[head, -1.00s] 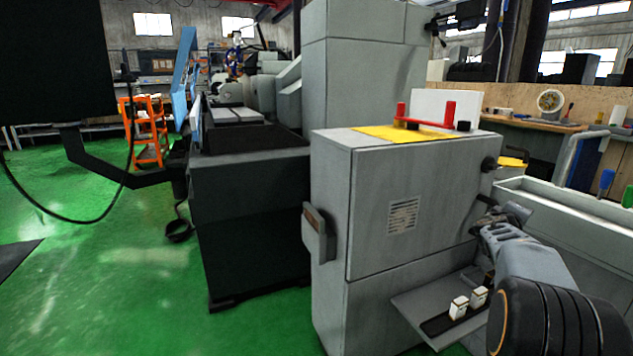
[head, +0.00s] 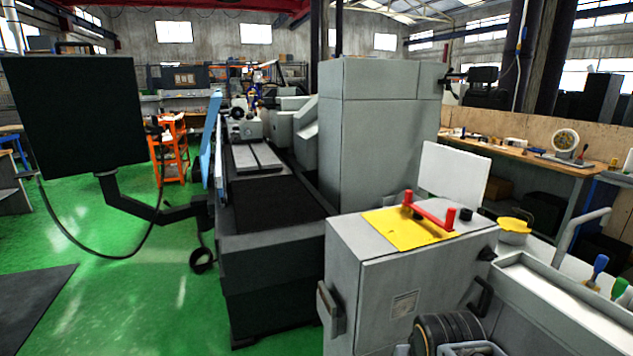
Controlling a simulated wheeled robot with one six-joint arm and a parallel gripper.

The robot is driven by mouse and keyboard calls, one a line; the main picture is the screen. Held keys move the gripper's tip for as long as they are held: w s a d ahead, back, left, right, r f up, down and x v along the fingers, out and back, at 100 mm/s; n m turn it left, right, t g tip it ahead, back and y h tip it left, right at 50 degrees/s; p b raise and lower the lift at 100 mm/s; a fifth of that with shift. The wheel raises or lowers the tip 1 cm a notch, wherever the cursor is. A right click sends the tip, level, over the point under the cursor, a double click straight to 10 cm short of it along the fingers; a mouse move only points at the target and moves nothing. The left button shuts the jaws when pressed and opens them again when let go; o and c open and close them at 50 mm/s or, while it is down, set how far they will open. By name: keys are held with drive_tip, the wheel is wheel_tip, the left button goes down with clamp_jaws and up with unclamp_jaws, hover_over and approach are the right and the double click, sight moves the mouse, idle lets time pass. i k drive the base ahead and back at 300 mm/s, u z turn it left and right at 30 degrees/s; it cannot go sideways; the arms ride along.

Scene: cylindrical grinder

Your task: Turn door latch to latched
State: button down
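A grey cabinet (head: 375,280) stands at lower right, its front door face toward me. A small black knob (head: 487,254) sits at the upper right edge of this face. It may be the door latch; its turned position is too small to read. A dark bar handle (head: 482,295) is just below it. A grey handle (head: 330,310) sticks out at the cabinet's left edge. My arm shows only as a ribbed black joint at the bottom edge, in front of the door. My gripper is outside the picture.
A yellow mat (head: 408,229) with a red bar fixture (head: 430,212) lies on the cabinet top. A grey trough (head: 555,300) stands close on the right. The grinder (head: 270,240) and a black monitor (head: 75,115) on an arm are to the left. Green floor is open at left.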

sight(487, 255)
drive_tip(key=k, duration=0.55)
drive_tip(key=z, duration=0.55)
drive_tip(key=i, duration=1.55)
drive_tip(key=z, duration=0.2)
